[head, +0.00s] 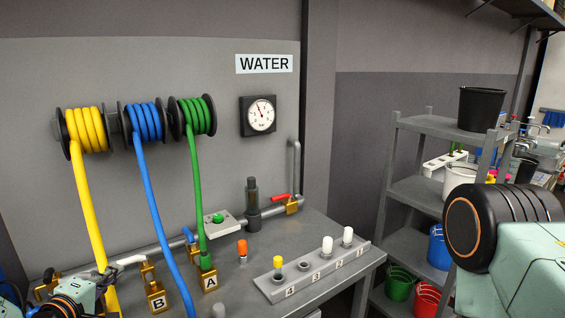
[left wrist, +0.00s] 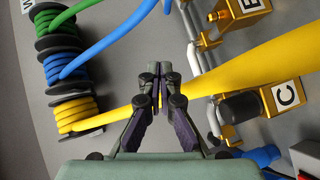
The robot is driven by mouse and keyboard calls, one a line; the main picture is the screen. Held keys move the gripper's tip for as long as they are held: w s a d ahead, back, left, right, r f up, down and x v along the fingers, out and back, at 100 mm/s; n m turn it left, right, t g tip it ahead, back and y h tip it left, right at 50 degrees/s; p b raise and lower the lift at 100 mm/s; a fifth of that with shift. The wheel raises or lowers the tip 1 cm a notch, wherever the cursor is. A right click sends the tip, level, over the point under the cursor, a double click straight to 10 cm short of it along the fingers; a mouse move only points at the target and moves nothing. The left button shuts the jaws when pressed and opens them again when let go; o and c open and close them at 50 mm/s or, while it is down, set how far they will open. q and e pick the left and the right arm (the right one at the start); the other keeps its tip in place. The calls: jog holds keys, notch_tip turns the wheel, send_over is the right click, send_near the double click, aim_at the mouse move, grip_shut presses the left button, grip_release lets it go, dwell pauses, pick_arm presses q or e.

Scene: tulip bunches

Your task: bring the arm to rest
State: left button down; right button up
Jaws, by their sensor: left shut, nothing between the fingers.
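My left gripper (head: 98,284) shows at the lower left of the head view, in front of the yellow hose (head: 90,215). In the left wrist view its two fingers (left wrist: 161,75) are closed together and hold nothing. The yellow hose (left wrist: 235,80) runs behind the fingers there; I cannot tell whether they touch it. The hose comes down from its wall reel (head: 85,128) to the bench. On the right of the head view a pale green arm link of mine with a black ribbed joint stands in front of the shelf; no right gripper shows.
A blue hose (head: 150,190) and a green hose (head: 195,175) hang beside the yellow one. Brass blocks A (head: 208,281) and B (head: 157,298) stand on the bench (head: 325,232). A numbered rack (head: 310,272) holds several capped pegs. A shelf unit (head: 412,188) with buckets stands right.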

pick_arm(q)
jog(key=s+d+f+m+g, duration=0.65)
jog(key=s+d+f, duration=0.5)
jog(key=f, duration=0.35)
jog(key=s+d+f+m+g, duration=0.1)
jog(key=s+f+m+g, duration=0.15)
jog(key=s, duration=0.65)
jog(key=s+d+f+m+g+y, duration=0.1)
jog(key=s+d+f+m+g, duration=0.2)
jog(key=s, duration=0.5)
jog(key=s+f+m+g, duration=0.15)
jog(key=s+g, duration=0.25)
jog(key=s, duration=0.5)
notch_tip(320, 180, down, 16)
jog(key=b, duration=1.6)
jog(key=shift+r+m+t, duration=0.25)
jog(key=shift+m+t, duration=0.05)
jog(key=shift+m, duration=0.15)
pick_arm(e)
notch_tip(320, 180, down, 17)
jog(key=w, duration=0.1)
jog(key=shift+w+d, duration=0.15)
jog(key=shift+d, duration=0.05)
pick_arm(q)
jog(key=shift+s, duration=0.15)
pick_arm(e)
jog(key=shift+r, duration=0.15)
